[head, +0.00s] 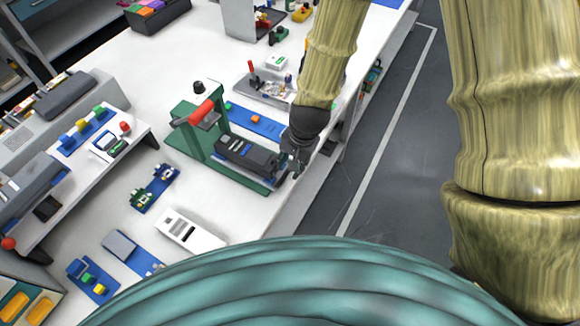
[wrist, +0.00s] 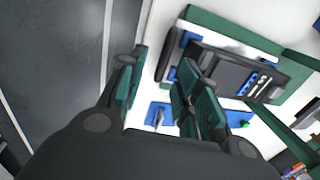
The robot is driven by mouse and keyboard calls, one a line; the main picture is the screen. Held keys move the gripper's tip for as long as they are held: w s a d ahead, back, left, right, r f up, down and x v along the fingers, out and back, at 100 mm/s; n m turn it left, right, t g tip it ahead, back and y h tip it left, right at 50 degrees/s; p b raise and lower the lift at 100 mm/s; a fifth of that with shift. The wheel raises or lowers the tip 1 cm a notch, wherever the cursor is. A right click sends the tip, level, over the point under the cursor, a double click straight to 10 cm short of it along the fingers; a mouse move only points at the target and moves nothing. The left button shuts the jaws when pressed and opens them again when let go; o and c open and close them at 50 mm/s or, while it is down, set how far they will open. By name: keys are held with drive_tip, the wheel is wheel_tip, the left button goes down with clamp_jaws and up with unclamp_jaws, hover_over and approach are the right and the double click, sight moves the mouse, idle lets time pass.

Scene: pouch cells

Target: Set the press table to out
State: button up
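The press (head: 190,140) has a green frame, a red-topped lever (head: 202,112) and a green base, and stands near the bench's right edge. Its dark grey press table (head: 246,154), with blue and light markings, lies on the base on the side toward my gripper. My gripper (head: 293,162) is at the table's near end; contact cannot be told from the head view. In the wrist view, the dark table (wrist: 225,70) lies on the green base to the right of my gripper (wrist: 158,88). The fingers stand apart with nothing seen between them.
A blue mat (head: 255,123) with an orange piece lies behind the press. A white device (head: 190,231) and a blue fixture (head: 153,188) lie nearer and left. The grey floor (head: 385,120) is clear to the right of the white bench.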

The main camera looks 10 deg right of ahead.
wheel_tip(320, 180, up, 8)
drive_tip(key=s+d, duration=0.1)
drive_tip(key=shift+d+r, duration=0.15)
drive_tip(key=shift+r, duration=0.1)
drive_tip(key=shift+s+f, duration=0.1)
drive_tip(key=shift+s, duration=0.05)
idle(0.6)
drive_tip(key=s+d+f+n+b, duration=0.1)
drive_tip(key=s+d+f+n, duration=0.1)
drive_tip(key=s+f, duration=0.5)
drive_tip(key=s+d+f+n+g+h+b, duration=0.1)
drive_tip(key=s+d+f+n, duration=0.2)
drive_tip(key=s+f, duration=0.4)
drive_tip(key=s+d+f+n+b, duration=0.1)
drive_tip(key=s+d+f+n, duration=0.2)
drive_tip(key=s+f, duration=0.5)
wheel_tip(320, 180, down, 8)
drive_tip(key=shift+d+f+h, duration=0.25)
drive_tip(key=shift+d+h, duration=0.05)
drive_tip(key=shift+d, duration=0.45)
